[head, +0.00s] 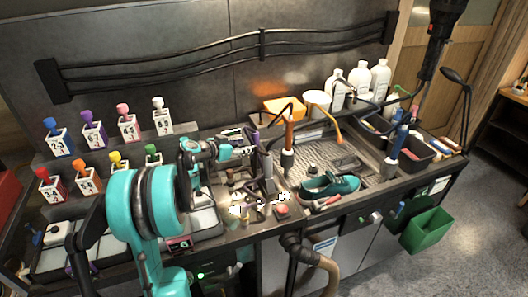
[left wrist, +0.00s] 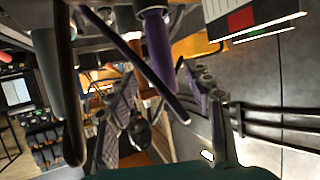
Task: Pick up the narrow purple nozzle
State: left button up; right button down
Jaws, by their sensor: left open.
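The narrow purple nozzle (left wrist: 158,50) shows in the left wrist view as a slim, tapering purple piece standing between the two fingers of my left gripper (left wrist: 156,80). The fingers are open on either side of it, and whether either one touches it is unclear. In the head view a small purple part (head: 257,139) shows beside my left gripper (head: 252,147), partly hidden by the gripper and dark rods. My right gripper is in neither view.
Numbered boxes with coloured tops (head: 127,127) stand at the left. A teal sneaker (head: 330,186) lies on the wet tray in the middle. White bottles (head: 360,78) and an orange box (head: 285,107) stand behind. Dark rods and holders crowd the left gripper.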

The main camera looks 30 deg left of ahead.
aim_at(256, 144)
pick_arm(q)
jog(key=shift+x, duration=0.9)
jog(key=b+x, duration=0.1)
jog(key=x, duration=0.1)
jog(key=b+x, duration=0.1)
jog(key=x, duration=0.2)
jog(key=shift+w+a+f, duration=0.1)
jog(key=shift+w+f, duration=0.1)
jog(key=shift+f, duration=0.15)
jog(key=shift+s+r, duration=0.1)
jog(key=shift+r, duration=0.05)
jog(key=shift+c, duration=0.9)
grip_shut()
